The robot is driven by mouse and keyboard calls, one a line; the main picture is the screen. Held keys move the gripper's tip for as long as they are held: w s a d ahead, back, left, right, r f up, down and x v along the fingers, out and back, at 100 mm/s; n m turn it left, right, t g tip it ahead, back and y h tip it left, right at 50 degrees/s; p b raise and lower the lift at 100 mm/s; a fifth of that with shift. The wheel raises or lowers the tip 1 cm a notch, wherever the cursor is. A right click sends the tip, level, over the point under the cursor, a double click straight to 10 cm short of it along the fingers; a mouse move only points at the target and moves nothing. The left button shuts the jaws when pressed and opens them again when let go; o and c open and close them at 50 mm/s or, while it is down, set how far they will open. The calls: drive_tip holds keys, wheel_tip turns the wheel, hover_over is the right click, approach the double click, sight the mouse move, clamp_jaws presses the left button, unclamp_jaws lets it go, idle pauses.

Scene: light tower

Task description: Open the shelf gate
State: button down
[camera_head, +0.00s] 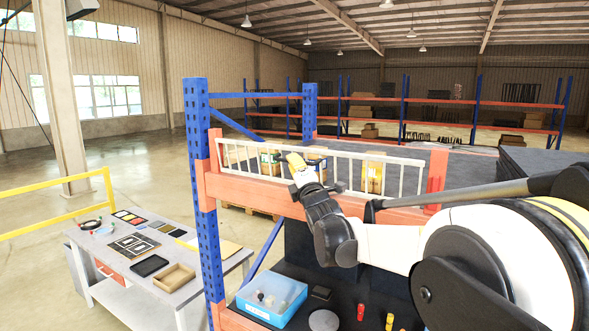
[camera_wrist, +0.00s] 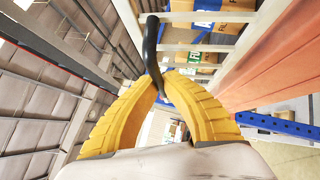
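The shelf gate (camera_head: 372,156), a white barred panel, stands upright along the orange front beam of the blue-posted shelf and spans it from end to end. My gripper (camera_head: 296,162), with yellow fingers, is at the middle of the gate. In the wrist view the yellow fingertips (camera_wrist: 160,80) come close together around a dark curved handle (camera_wrist: 151,45), which runs up between them. White gate bars (camera_wrist: 200,47) pass behind it. The handle is hidden by the gripper in the head view.
Boxes stand on the shelf deck behind the gate. Below it, a blue bin (camera_head: 272,298) and small items lie on a dark lower shelf. A workbench (camera_head: 200,282) with trays and a yellow rail (camera_head: 60,215) are at the left.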

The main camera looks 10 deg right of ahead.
drive_tip(key=s+a+f+n+y+b, duration=0.1)
drive_tip(key=s+f+n+y+b, duration=0.1)
drive_tip(key=f+n+y+b, duration=0.2)
drive_tip(key=s+a+f+n+y+b, duration=0.2)
drive_tip(key=f+n+y+b, duration=0.3)
drive_tip(key=n+y+b, duration=0.5)
drive_tip(key=n+b, duration=0.1)
drive_tip(key=n, duration=0.3)
drive_tip(key=shift+a+f+n+g+y, duration=0.25)
drive_tip(key=shift+f+n+g+y, duration=0.05)
drive_tip(key=shift+n+g, duration=0.1)
drive_tip(key=c, duration=1.5)
unclamp_jaws()
drive_tip(key=shift+f, duration=0.1)
